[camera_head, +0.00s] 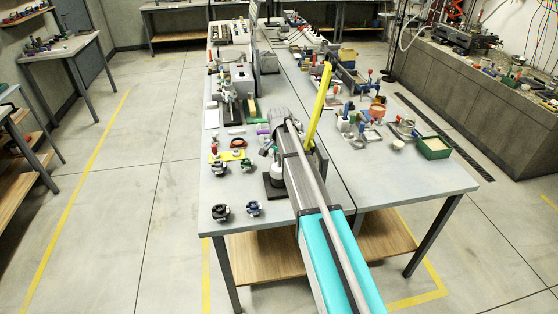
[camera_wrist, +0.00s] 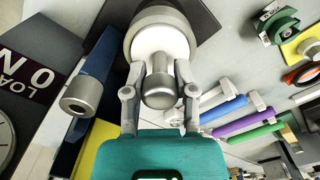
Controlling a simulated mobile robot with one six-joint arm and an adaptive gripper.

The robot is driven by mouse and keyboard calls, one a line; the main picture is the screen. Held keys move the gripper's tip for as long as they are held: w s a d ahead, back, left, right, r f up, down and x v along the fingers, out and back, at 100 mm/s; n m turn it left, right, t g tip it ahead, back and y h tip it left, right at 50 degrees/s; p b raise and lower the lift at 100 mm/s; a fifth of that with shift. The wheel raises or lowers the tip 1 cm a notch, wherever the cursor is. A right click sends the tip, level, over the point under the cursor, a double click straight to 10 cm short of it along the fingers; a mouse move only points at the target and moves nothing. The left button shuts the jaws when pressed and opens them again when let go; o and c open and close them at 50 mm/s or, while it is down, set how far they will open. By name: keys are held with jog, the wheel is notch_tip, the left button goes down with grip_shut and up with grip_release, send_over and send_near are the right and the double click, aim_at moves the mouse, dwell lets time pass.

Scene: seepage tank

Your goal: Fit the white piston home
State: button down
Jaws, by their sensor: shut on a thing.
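The white piston (camera_wrist: 150,43) shows in the wrist view as a white round face with a grey metal rod (camera_wrist: 160,82) standing out toward the camera. A grey ring-shaped rim surrounds the white face, above a dark base plate (camera_wrist: 196,18). I cannot tell how deep the piston sits. My gripper (camera_wrist: 160,92) is shut on the piston's rod, one finger on each side. In the head view a white and grey body (camera_head: 277,183) stands on a dark plate (camera_head: 271,193) beside my arm, which hides part of it.
A tall yellow bar (camera_head: 319,105) stands just right of my arm. Colored tubes (camera_wrist: 235,118) lie close right in the wrist view; a blue metal-capped part (camera_wrist: 82,96) is left. The table's front right is clear.

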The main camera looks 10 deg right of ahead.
jog(key=shift+f+b, duration=0.7)
jog(key=shift+f, duration=0.1)
jog(key=shift+c, duration=1.7)
grip_release()
jog(key=shift+r, duration=0.25)
notch_tip(320, 180, up, 9)
jog(key=p, duration=0.9)
jog(key=shift+r+p, duration=0.2)
jog(key=shift+p, duration=0.2)
jog(key=s+f+n+b, duration=0.2)
jog(key=s+n, duration=0.2)
jog(key=s, duration=1)
jog(key=s+f+n+b, duration=0.2)
jog(key=s+n, duration=0.3)
jog(key=s, duration=1)
jog(key=shift+a, duration=0.2)
